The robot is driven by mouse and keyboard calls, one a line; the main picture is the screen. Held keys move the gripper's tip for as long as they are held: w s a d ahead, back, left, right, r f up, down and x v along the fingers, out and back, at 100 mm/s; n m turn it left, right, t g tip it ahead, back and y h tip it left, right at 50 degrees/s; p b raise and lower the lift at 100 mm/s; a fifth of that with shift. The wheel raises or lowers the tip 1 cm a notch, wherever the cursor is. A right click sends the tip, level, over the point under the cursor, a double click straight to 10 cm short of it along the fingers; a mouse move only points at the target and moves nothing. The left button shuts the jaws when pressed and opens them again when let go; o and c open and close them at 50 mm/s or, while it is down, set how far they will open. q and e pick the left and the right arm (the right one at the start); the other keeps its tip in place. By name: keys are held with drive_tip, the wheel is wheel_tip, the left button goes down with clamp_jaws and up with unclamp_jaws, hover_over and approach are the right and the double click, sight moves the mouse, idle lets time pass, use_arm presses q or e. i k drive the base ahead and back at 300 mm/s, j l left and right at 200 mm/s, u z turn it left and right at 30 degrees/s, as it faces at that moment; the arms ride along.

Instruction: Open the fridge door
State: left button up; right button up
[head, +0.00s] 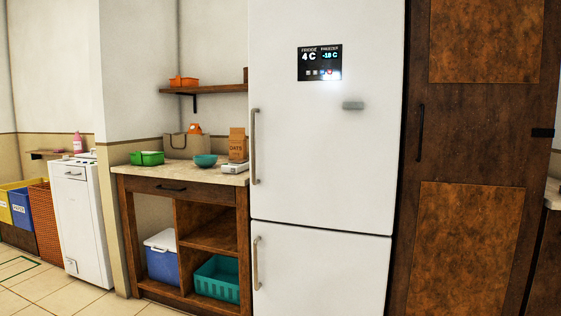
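The white fridge (322,175) stands in the middle of the head view with its upper and lower doors shut. The upper door has a long vertical handle (254,147) along its left edge. The lower door has a similar handle (256,262) on its left edge. A dark display (320,62) on the upper door reads fridge 4 C and freezer -18 C. A small grey piece (353,105) sits on the upper door right of its middle. Neither of my grippers shows in the view.
A counter unit (171,187) stands directly left of the fridge, with a green basket, a teal bowl and an oats box on top. A tall brown wooden door (471,140) is on the right. Tiled floor (45,290) is clear at the lower left.

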sight(324, 149)
drive_tip(key=i+j+u, duration=0.2)
drive_tip(key=i, duration=1.15)
drive_tip(key=l, duration=0.1)
